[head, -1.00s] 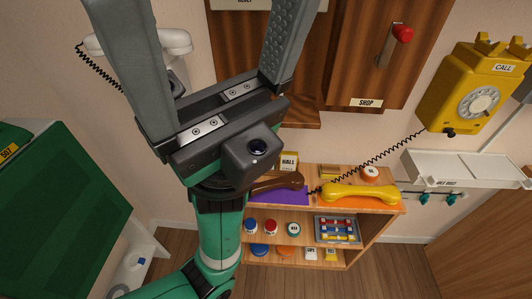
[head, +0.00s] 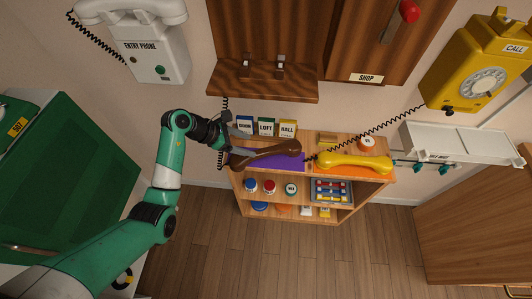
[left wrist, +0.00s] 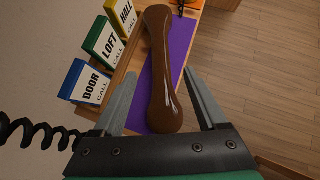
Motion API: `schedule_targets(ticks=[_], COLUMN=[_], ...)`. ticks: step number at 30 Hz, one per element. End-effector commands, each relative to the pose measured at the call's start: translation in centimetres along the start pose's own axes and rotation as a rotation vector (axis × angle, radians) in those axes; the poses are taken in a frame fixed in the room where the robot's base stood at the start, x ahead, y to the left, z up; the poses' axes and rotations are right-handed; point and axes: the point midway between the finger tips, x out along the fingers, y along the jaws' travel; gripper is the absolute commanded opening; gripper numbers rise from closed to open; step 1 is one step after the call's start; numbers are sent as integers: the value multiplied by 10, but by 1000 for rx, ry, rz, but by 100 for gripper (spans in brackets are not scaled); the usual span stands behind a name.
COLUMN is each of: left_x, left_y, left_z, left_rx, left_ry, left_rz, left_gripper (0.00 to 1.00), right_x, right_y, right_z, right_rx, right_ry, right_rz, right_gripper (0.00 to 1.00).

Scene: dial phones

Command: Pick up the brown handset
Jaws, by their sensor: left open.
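The brown handset (head: 268,152) lies on a purple mat (head: 287,163) on top of the wooden shelf unit. My left gripper (head: 226,142) is at the handset's left end in the head view. In the left wrist view the handset (left wrist: 162,75) runs lengthwise away from me, and my open left gripper (left wrist: 163,95) has one finger on each side of its near end. The fingers look apart from the handset; whether they are level with it I cannot tell. My right gripper does not show.
Three label blocks, DOOR (head: 244,125), LOFT (head: 266,127) and HALL (head: 288,128), stand just behind the handset. A yellow handset (head: 354,164) lies to its right on orange. A black coiled cord (left wrist: 28,131) hangs beside my gripper. The white entry phone (head: 150,52) is on the wall.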

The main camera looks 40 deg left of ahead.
Motion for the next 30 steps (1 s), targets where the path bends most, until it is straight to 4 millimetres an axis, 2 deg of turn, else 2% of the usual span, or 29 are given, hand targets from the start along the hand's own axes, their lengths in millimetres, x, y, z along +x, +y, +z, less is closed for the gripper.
schedule_targets(ticks=[1,4,7,13,18,21,30], left_x=[16,35,46,52,83,96,99], left_y=[-1,-1,-1,0,-2,-2,-2], left_z=[-5,-4,-3,-1,-9,-6,-3], left_rx=[1,2,2,2,2,2,1], left_ry=[1,-1,0,-2,-2,-2,-2], left_rz=[-4,-3,-1,0,-2,0,1], left_gripper=[75,75,75,75,75,75,73], right_x=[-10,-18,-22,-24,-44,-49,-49], right_y=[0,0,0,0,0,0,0], right_z=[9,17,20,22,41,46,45], right_rx=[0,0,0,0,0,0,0], right_ry=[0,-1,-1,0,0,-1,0], right_rz=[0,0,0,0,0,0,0], right_gripper=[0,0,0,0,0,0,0])
